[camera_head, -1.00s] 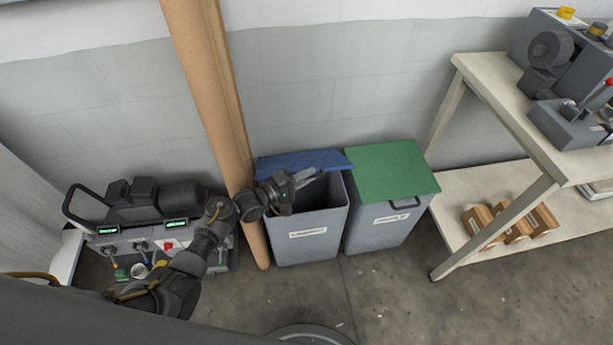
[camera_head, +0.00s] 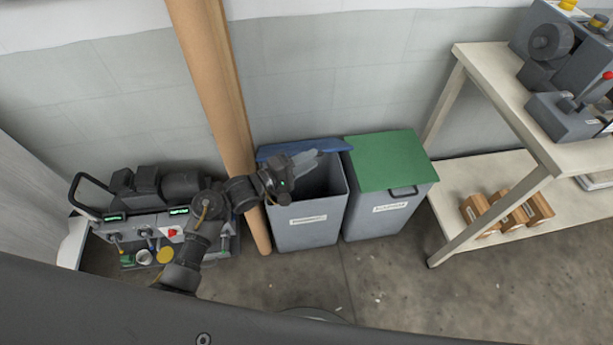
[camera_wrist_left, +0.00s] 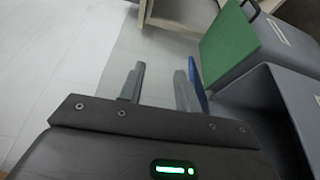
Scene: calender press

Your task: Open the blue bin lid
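The blue bin (camera_head: 307,228) is a grey bin with a white label, and its inside shows. Its blue lid (camera_head: 335,145) is raised at the back edge, seen nearly edge-on in the head view. In the left wrist view the lid (camera_wrist_left: 196,85) is a narrow blue strip beside the right finger, outside the gap; touching or apart I cannot tell. My left gripper (camera_head: 312,158) is over the bin opening, in front of the lid. In the wrist view the left gripper (camera_wrist_left: 158,86) has its fingers apart with nothing between them. My right gripper is not in view.
A second bin with a shut green lid (camera_head: 388,160) stands close on the right. A brown post (camera_head: 222,90) stands just left of the blue bin. A workbench (camera_head: 500,95) is farther right. A grey machine (camera_head: 150,215) is at left. The floor in front is clear.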

